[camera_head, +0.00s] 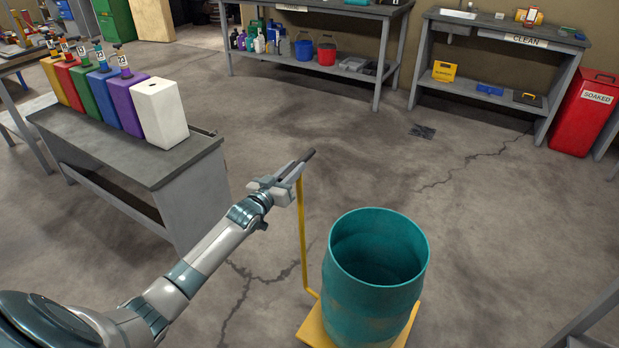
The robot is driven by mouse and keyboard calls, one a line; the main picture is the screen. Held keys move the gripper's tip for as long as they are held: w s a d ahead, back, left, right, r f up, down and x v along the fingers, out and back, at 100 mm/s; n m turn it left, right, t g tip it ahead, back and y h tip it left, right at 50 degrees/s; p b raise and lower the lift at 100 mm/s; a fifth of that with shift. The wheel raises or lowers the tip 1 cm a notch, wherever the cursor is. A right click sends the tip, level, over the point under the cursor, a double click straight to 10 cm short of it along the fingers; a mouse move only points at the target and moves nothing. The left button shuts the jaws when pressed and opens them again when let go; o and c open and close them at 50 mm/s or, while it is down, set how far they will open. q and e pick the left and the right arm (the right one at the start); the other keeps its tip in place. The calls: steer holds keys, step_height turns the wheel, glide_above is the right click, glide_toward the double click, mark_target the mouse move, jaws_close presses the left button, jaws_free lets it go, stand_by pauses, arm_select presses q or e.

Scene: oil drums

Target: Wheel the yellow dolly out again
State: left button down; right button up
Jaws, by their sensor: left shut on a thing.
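The yellow dolly (312,329) stands on the floor at the bottom centre, with a thin yellow upright rising at its left side to a dark handle. A teal open-topped drum (345,285) stands upright on its platform and hides most of it. My left gripper (293,180) is shut on the top of the dolly's handle, left of and above the drum. My right gripper is not in view.
A grey bench (130,140) with several coloured cans stands at the left. A bench marked CLEAN (490,38) and a red SOAKED bin (585,112) are at the right back. A grey frame edge shows bottom right.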

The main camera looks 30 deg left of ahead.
arm_select(q)
steer(key=a, duration=0.3)
steer(key=shift+w+a, duration=0.1)
steer(key=shift+a, duration=0.15)
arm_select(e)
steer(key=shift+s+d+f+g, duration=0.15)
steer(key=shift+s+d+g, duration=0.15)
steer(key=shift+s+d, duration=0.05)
arm_select(q)
steer(key=c, duration=1.6)
jaws_free()
steer(key=s, duration=1.1)
steer(key=s+b, duration=0.1)
steer(key=s, duration=0.5)
steer(key=shift+s+a, duration=0.2)
steer(key=shift+a, duration=0.05)
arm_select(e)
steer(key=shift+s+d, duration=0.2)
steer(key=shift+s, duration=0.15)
